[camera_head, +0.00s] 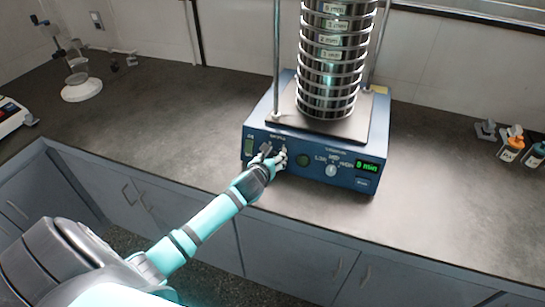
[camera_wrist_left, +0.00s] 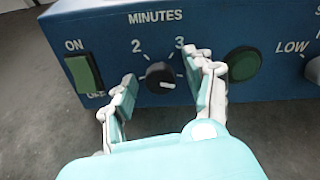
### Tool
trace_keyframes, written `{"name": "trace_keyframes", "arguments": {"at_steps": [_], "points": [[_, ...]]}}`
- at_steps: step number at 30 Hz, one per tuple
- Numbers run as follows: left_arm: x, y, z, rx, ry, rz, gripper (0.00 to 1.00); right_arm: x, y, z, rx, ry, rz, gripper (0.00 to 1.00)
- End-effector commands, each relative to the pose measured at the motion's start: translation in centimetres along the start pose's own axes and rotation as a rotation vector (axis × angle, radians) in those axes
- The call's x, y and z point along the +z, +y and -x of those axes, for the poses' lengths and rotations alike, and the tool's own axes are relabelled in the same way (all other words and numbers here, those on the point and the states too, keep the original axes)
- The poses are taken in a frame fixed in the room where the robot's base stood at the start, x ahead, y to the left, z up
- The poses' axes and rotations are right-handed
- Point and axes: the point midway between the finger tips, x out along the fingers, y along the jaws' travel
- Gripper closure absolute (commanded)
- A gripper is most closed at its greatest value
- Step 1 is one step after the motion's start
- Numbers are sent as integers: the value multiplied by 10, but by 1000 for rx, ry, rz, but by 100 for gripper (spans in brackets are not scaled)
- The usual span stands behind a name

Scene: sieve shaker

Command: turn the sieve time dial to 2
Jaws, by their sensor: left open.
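The sieve shaker (camera_head: 258,130) is a blue box on the bench with a tall stack of metal sieves (camera_head: 330,60) on top. Its time dial (camera_wrist_left: 160,78) is a small black knob under the word MINUTES, with a 2 at its upper left and a 3 at its upper right. The knob's white mark points right, below the 3. My left gripper (camera_wrist_left: 165,88) is open, with one finger on each side of the dial; I cannot tell whether either finger touches it. In the head view my left gripper (camera_head: 273,158) hides the dial. My right gripper is not in view.
A green ON/OFF switch (camera_wrist_left: 84,74) is left of the dial and a round green button (camera_wrist_left: 243,63) is right. The display (camera_head: 368,166) reads 0 min. Bottles (camera_head: 511,147) stand far right, a glass apparatus (camera_head: 80,80) at back left. The bench between is clear.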

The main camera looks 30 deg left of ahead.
Motion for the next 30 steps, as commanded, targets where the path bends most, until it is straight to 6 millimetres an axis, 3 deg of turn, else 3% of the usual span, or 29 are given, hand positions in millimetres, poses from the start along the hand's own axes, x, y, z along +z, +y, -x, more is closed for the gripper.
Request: {"name": "trace_keyframes", "arguments": {"at_steps": [3, 15, 30], "points": [[0, 0, 0, 0, 0, 0, 49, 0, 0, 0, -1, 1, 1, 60], [0, 0, 0, 0, 0, 0, 100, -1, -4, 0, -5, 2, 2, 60], [2, 1, 1, -2, 6, 139, 100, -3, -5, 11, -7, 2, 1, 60]]}}
